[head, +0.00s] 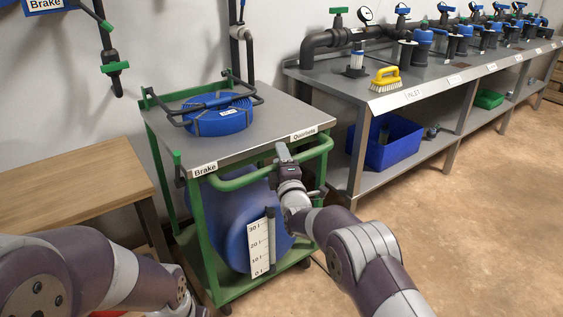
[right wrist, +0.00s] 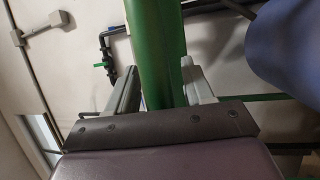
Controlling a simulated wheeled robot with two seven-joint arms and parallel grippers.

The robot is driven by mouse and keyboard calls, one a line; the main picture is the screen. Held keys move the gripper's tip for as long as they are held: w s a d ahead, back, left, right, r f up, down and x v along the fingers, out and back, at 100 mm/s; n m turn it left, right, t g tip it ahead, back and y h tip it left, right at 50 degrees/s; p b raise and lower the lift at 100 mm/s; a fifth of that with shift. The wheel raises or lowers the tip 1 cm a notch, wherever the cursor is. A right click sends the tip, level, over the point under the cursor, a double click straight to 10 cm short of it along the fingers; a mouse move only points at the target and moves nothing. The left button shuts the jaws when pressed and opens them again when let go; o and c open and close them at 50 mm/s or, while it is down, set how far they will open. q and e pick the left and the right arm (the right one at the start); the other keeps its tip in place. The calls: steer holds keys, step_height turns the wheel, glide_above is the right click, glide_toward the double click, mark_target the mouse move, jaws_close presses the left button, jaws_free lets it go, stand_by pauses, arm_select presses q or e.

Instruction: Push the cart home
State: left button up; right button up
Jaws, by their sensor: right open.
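The cart has a green frame, a grey top (head: 258,124) and a large blue tank (head: 228,215) with a litre scale below. Its green push handle (head: 235,182) runs along the near side. A green-tipped lever (head: 177,159) stands at the corner beside the "Brake" label (head: 204,169). My right gripper (head: 283,153) is at the right part of the handle. In the right wrist view its jaws (right wrist: 160,85) are open, with the green handle bar (right wrist: 158,50) between them. My left arm comes in at lower left; its gripper is out of view.
A coiled blue hose (head: 218,120) lies on the cart top. A wooden bench (head: 70,185) stands close on the left. A long grey manifold bench (head: 430,85) stands on the right, with a blue crate (head: 388,148) on its lower shelf. The floor (head: 460,215) at right front is clear.

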steer(key=p+v, duration=0.4)
steer(key=v, duration=0.8)
steer(key=shift+s, duration=0.3)
steer(key=shift+d, duration=0.1)
